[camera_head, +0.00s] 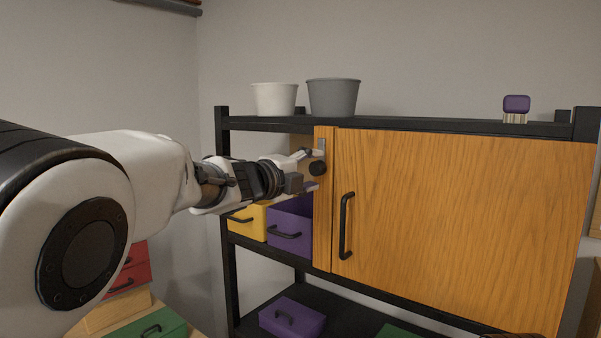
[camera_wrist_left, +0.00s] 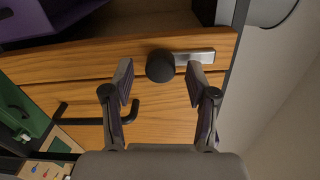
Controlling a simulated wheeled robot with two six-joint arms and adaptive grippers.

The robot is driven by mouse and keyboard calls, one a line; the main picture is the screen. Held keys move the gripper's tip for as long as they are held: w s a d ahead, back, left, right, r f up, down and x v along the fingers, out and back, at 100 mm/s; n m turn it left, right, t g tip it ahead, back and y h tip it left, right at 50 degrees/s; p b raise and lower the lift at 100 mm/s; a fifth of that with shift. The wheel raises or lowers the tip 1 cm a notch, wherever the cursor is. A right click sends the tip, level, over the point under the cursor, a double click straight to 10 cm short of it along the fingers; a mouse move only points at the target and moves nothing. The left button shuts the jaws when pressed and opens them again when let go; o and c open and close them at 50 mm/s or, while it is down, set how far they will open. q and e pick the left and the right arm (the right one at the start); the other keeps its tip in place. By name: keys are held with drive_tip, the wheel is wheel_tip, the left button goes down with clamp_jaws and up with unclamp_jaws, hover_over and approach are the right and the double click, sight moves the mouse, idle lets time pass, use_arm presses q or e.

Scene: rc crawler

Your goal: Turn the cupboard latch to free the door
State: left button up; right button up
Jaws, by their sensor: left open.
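The wooden cupboard door (camera_head: 455,225) is closed, with a black bar handle (camera_head: 346,225) near its left edge. The latch has a round black knob (camera_head: 317,168) and a silver bar (camera_head: 322,146) on the wooden strip left of the door. In the head view the bar points up from the knob. My left gripper (camera_head: 308,171) is open in front of the latch. In the left wrist view the knob (camera_wrist_left: 160,67) lies between the spread fingertips (camera_wrist_left: 160,81), with visible gaps on both sides; the silver bar (camera_wrist_left: 194,57) extends toward the right finger. Contact cannot be told. My right gripper is not in view.
The cupboard sits in a black shelf rack (camera_head: 420,124). Two buckets (camera_head: 274,99) and a purple brush (camera_head: 516,104) stand on top. Yellow (camera_head: 247,222) and purple (camera_head: 291,226) bins sit left of the door. A purple box (camera_head: 292,317) lies on the lower shelf.

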use_arm(q)
drive_tip(key=v, duration=1.1)
drive_tip(key=shift+s+a, duration=0.2)
drive_tip(key=shift+s, duration=0.05)
